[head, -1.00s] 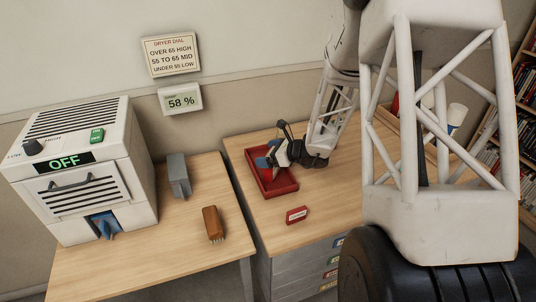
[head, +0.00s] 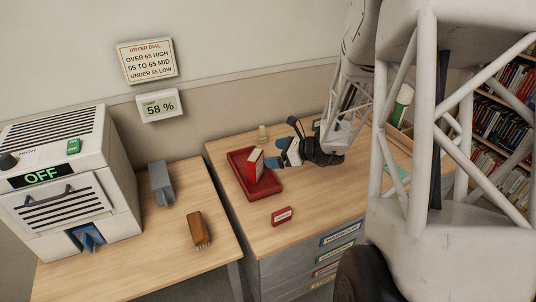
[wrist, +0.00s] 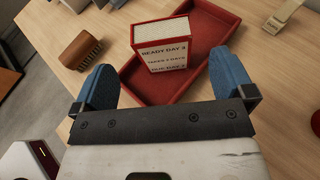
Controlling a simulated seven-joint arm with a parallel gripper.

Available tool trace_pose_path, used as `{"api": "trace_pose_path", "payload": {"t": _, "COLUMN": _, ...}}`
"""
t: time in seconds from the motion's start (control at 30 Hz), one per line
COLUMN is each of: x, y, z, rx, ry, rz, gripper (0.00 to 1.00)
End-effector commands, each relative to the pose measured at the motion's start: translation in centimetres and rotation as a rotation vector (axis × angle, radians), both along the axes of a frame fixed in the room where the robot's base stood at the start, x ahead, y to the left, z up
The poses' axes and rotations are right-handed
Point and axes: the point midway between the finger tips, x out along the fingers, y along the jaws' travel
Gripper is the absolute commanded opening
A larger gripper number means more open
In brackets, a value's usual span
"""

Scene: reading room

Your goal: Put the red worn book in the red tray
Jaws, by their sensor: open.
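The red book (head: 254,166) stands in the red tray (head: 274,187), inside its rim, on the right-hand desk. In the wrist view the book (wrist: 162,55) shows its pale page edges on top and a face with printed lines, one reading "READY DAY 3". The tray (wrist: 214,22) extends behind and to the right of it. My gripper (head: 284,152) is just right of the tray. Its blue fingers are apart and empty, with the book ahead of the gap between them (wrist: 160,62) in the wrist view. Wear on the book is too small to tell.
The left desk holds a dryer (head: 70,185) reading OFF, a grey block (head: 161,183) and a brown brush (head: 198,230). A gap separates the desks. A small pale object (head: 262,134) stands behind the tray.

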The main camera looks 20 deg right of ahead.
Motion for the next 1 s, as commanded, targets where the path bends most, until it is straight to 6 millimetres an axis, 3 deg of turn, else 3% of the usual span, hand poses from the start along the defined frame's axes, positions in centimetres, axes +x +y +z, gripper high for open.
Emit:
{"api": "trace_pose_path", "payload": {"t": 0.3, "x": -1.03, "y": -0.99, "z": 0.6, "rx": -0.001, "ry": -0.001, "rz": 0.0, "gripper": 1.0}}
{"api": "trace_pose_path", "payload": {"t": 1.0, "x": -1.16, "y": -0.72, "z": 0.82, "rx": -0.009, "ry": -0.003, "rz": 0.012, "gripper": 1.0}}
